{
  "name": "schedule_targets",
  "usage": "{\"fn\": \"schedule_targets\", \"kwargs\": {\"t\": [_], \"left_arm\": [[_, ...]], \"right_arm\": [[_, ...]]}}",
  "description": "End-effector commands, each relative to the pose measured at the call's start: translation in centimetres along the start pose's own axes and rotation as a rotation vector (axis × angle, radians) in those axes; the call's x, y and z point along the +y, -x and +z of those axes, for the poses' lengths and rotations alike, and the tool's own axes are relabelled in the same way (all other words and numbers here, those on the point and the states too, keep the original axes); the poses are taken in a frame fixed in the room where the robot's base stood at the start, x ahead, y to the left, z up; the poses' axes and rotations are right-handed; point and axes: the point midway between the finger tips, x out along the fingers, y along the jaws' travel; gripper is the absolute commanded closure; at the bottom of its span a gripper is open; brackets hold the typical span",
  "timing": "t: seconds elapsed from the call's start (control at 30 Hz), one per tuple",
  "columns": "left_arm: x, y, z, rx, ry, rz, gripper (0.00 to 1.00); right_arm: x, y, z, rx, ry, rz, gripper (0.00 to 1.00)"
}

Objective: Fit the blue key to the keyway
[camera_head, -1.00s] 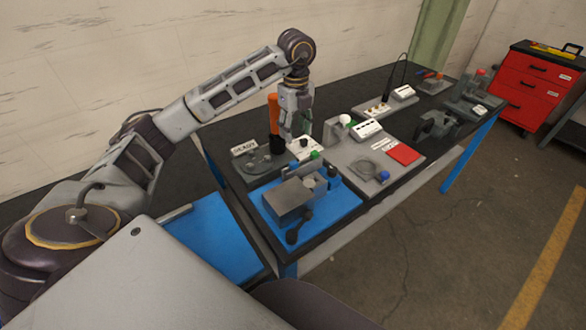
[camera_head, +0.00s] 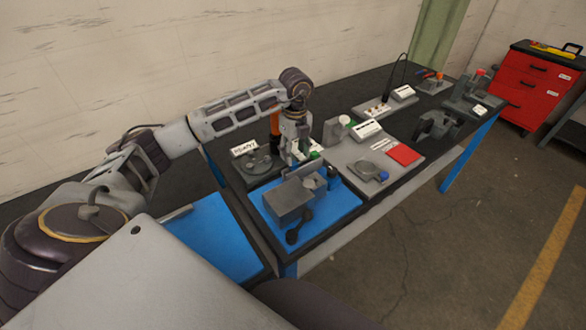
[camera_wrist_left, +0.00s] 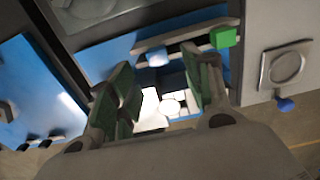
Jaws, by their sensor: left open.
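The green piece (camera_wrist_left: 224,37) is beside the right finger. A blue part (camera_head: 333,180) stands at the fixture's right end. A blue knob (camera_head: 383,176) is on a grey plate piece farther right. I cannot tell which blue part is the key, and the keyway is not discernible.
The blue mat (camera_head: 342,207) lies near the table's front edge. An orange post (camera_head: 275,123) stands behind the gripper. A grey panel (camera_head: 350,155) with a red square (camera_head: 404,154) is to the right. Grey blocks (camera_head: 437,125) stand farther along the table.

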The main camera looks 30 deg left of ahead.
Motion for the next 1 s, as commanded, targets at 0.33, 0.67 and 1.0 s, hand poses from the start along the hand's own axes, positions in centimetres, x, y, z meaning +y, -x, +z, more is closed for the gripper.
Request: {"fn": "schedule_targets", "kwargs": {"t": [0.33, 0.67, 1.0], "left_arm": [[0.0, -0.2, 0.1, 0.0, 0.001, 0.001, 0.5], [0.2, -3.2, 0.7, 0.0, 0.0, 0.003, 0.5], [0.1, -5.2, 0.6, 0.0, 0.0, 0.0, 0.5]], "right_arm": [[-0.6, 0.1, -0.1, 0.001, 0.0, -0.006, 0.53], [0.0, 1.0, 0.0, -0.001, 0.002, 0.0, 0.53], [0.1, 1.2, 0.1, -0.003, 0.002, 0.0, 0.53]]}}
